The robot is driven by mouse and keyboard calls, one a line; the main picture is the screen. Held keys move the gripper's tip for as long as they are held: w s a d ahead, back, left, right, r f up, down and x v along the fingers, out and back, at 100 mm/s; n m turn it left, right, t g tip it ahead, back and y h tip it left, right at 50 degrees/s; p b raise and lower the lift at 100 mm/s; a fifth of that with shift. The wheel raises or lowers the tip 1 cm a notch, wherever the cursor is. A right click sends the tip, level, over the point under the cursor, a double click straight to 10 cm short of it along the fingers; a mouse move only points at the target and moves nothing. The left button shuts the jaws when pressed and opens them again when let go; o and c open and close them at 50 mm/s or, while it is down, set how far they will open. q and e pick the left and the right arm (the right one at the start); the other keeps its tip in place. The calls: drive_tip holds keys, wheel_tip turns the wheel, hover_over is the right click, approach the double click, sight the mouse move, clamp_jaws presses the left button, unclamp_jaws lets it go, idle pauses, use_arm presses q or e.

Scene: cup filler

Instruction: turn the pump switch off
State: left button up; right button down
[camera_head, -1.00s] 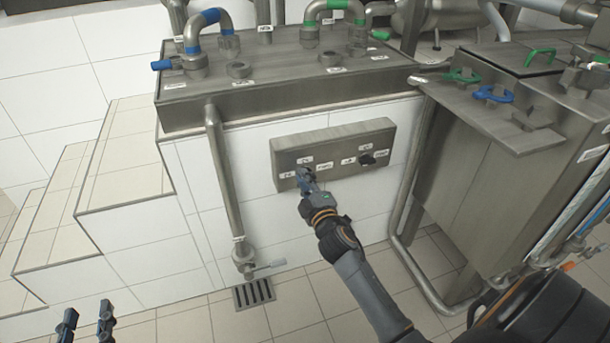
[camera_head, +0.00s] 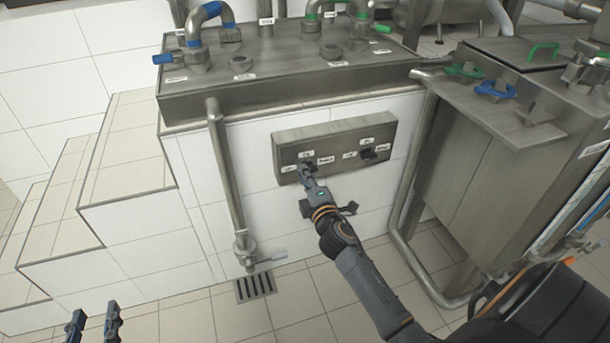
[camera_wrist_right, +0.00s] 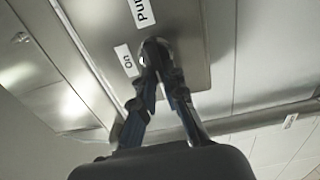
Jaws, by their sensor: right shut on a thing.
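The grey metal switch panel (camera_head: 335,150) is mounted on the white tiled wall and carries two dark knobs with small white labels. My right gripper (camera_head: 305,176) is at the left knob. In the right wrist view its two fingers (camera_wrist_right: 160,75) are closed around a round knob, the pump switch (camera_wrist_right: 155,47), beside labels reading "On" and, partly cut off, "Pum". The fingers hide much of this knob, so its exact angle is hard to read. The right knob (camera_head: 367,154) is free. My left gripper (camera_head: 93,324) is low at the left, fingers apart and empty.
A vertical pipe (camera_head: 226,175) with a valve runs left of the panel. The metal counter (camera_head: 290,75) with blue and green pipe fittings is above. A metal cabinet (camera_head: 480,170) stands at the right. Tiled steps (camera_head: 130,160) are at the left, and a drain (camera_head: 255,286) is in the floor.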

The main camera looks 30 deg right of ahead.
drive_tip(key=c, duration=1.4)
unclamp_jaws()
drive_tip(key=v, duration=1.2)
